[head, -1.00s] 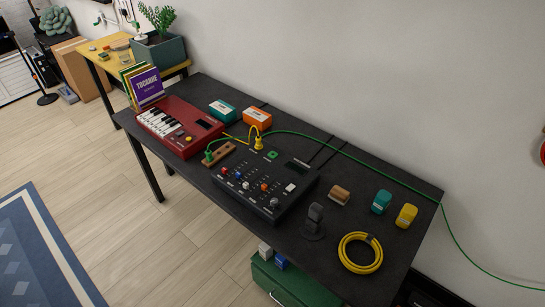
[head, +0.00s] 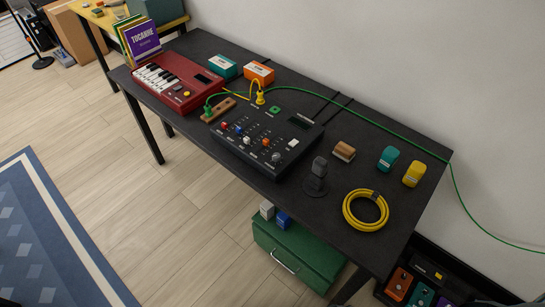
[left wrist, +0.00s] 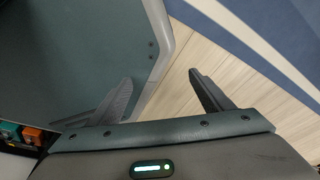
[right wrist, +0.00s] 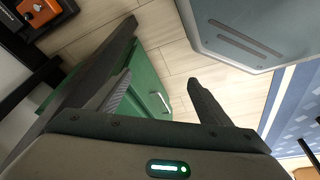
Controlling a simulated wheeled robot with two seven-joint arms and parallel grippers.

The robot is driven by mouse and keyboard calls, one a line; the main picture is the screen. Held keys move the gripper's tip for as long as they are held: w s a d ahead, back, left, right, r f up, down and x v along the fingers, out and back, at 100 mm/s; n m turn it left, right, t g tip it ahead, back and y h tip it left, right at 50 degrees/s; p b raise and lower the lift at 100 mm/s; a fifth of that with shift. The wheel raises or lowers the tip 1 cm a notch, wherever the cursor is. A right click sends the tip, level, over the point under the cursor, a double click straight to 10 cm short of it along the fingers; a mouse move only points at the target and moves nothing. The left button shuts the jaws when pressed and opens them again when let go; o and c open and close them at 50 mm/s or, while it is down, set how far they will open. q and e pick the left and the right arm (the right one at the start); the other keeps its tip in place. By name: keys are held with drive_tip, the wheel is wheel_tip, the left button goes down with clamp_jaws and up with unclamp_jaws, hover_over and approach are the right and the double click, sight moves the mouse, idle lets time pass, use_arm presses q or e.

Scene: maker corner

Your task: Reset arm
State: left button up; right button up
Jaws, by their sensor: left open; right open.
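My left gripper (left wrist: 160,95) is open and empty in the left wrist view, with the floor and part of my own body beyond its fingers. My right gripper (right wrist: 160,95) is open and empty in the right wrist view, with the wood floor and a green cabinet (right wrist: 148,85) beyond it. Neither gripper shows in the head view. No object lies between the fingers of either one.
The dark table (head: 235,185) holds a red keyboard (head: 178,84), a black mixer (head: 262,141), a coiled yellow cable (head: 365,210) and small boxes. A green cable (head: 375,127) trails off its right end. A green chest (head: 298,251) stands below.

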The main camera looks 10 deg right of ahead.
use_arm(q)
drive_tip(key=shift+t, duration=0.5)
drive_tip(key=shift+w+d+f+b, duration=0.35)
drive_tip(key=shift+w+f+b, duration=0.25)
drive_tip(key=shift+w+b, duration=0.2)
drive_tip(key=shift+w+d+f+b, duration=0.3)
drive_tip(key=shift+w+f+b, duration=0.3)
drive_tip(key=shift+w+b, duration=0.15)
use_arm(e)
drive_tip(key=s+d+f, duration=0.1)
drive_tip(key=s+f, duration=0.9)
drive_tip(key=f, duration=0.4)
drive_tip(key=shift+f, duration=0.4)
